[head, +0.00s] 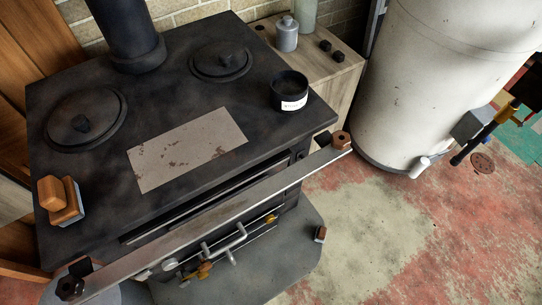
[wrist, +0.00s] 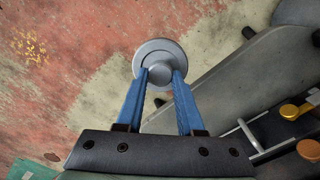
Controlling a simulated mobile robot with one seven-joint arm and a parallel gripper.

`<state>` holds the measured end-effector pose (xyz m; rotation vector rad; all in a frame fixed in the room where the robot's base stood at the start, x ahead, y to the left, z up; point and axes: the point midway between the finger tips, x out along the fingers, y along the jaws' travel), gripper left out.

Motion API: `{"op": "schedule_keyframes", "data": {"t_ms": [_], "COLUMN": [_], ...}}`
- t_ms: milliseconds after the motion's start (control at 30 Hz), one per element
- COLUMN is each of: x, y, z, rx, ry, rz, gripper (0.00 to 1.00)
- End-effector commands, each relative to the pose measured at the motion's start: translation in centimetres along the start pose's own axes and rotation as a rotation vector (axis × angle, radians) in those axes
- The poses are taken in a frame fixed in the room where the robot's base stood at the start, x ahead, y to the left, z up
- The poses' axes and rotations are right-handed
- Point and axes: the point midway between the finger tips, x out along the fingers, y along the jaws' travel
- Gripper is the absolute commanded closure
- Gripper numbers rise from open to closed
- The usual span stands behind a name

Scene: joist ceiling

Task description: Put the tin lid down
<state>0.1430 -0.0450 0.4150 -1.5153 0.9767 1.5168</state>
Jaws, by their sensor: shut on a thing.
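In the wrist view my gripper (wrist: 160,84) has its two blue fingers closed on the knob of the tin lid (wrist: 152,52). The lid is a round grey disc with a raised ring, held in front of the fingertips. Painted floor and the edge of a dark hearth slab show behind it. I cannot pick out the gripper or lid clearly in the head view. A black tin (head: 290,98) with a white label stands on the right side of the stove top (head: 95,165), and its top looks open and dark.
A flat, rust-spotted plate (head: 188,148) lies bare on the stove top. Two round hotplate covers with knobs, a flue pipe (head: 128,35) and an orange-brown block (head: 52,192) are around it. A rail (head: 215,222) runs along the front. A white boiler (head: 440,70) stands right.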

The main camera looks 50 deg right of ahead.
Motion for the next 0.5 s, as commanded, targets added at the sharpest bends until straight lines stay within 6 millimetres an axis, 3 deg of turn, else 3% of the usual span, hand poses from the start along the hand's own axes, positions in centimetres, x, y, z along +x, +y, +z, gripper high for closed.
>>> {"op": "schedule_keyframes", "data": {"t_ms": [500], "x": [0.3], "y": [-10.3], "z": [-8.8], "rx": [-0.001], "ry": [0.005], "rz": [-0.005], "gripper": [1.00]}}
